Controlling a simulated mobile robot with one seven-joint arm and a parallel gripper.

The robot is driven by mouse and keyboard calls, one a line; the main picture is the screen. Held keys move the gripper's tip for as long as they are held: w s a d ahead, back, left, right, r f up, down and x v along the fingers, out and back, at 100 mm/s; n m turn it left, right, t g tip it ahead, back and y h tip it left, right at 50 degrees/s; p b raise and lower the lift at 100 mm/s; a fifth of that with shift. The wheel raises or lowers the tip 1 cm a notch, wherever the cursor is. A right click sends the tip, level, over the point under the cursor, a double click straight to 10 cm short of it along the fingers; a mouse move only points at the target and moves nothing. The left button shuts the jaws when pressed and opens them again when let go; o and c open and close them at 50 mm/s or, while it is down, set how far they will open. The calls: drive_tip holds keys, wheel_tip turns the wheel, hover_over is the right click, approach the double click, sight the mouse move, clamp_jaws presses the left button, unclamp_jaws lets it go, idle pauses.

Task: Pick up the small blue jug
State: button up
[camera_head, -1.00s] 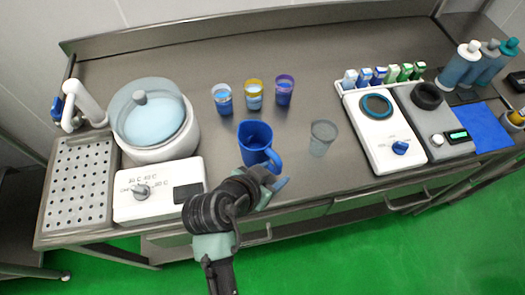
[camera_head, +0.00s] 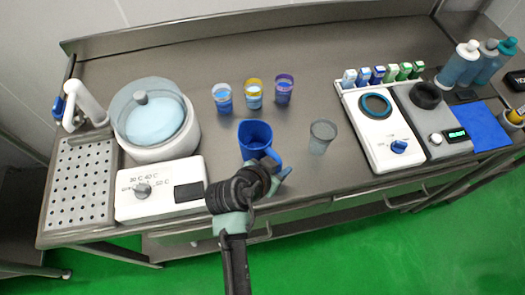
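The small blue jug (camera_head: 255,134) stands upright on the steel counter near its front edge, left of the clear cup. Its handle side faces right and toward me. My gripper (camera_head: 277,172) is at the jug's front right, by its handle. My own wrist hides the lower part of the jug and most of the fingers. I cannot tell whether the fingers touch the handle or are closed on it.
A clear grey cup (camera_head: 321,136) stands right of the jug. Several small cups (camera_head: 254,95) stand behind it. A lidded white heating pot (camera_head: 155,130) is at left, a white scale-like device (camera_head: 383,130) at right. The counter (camera_head: 330,60) is clear at the back.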

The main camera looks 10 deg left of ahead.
clamp_jaws()
idle(1.1)
